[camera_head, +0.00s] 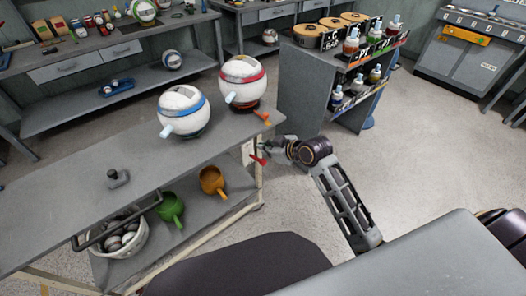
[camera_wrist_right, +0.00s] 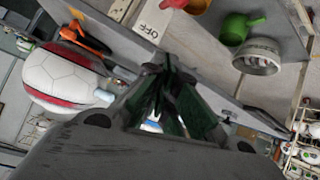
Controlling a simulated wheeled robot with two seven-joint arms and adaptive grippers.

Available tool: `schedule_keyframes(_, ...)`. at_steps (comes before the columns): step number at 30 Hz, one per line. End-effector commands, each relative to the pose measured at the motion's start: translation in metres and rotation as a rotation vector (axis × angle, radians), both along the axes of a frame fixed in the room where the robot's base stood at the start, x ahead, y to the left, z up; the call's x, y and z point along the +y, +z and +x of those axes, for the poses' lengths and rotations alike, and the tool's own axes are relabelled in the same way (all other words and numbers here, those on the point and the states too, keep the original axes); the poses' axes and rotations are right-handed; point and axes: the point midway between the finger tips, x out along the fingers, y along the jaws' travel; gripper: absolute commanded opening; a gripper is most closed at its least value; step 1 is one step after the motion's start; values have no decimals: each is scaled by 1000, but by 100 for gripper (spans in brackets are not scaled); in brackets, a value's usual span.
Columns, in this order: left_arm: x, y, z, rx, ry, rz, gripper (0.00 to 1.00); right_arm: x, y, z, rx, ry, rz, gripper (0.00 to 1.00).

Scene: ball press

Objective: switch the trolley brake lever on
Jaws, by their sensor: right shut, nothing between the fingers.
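The trolley (camera_head: 90,196) stands at the left, with a grey top and a lower shelf. A white plate (camera_head: 248,153) is fixed at its right end; in the right wrist view the plate (camera_wrist_right: 152,22) reads OFF. A small red lever (camera_head: 258,160) sticks out beside it, and a red part (camera_wrist_right: 176,3) shows at the top edge of the wrist view. My right gripper (camera_head: 270,148) is shut and empty, close to the lever; I cannot tell whether they touch. In the wrist view its fingertips (camera_wrist_right: 166,72) are below the plate. My left gripper is out of view.
Two white balls with a blue band (camera_head: 183,110) and a red band (camera_head: 242,80) stand on the trolley top. An orange part (camera_head: 262,116) projects from its corner. Green (camera_head: 170,208) and orange (camera_head: 212,181) scoops sit below. A grey shelf unit (camera_head: 305,90) stands behind my gripper; floor between is clear.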

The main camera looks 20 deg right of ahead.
Motion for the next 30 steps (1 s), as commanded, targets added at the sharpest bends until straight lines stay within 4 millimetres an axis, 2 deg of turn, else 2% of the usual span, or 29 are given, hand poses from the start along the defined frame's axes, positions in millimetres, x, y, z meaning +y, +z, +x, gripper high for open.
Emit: schedule_keyframes(30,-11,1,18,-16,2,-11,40,35,-53,67,0,1,1,0)
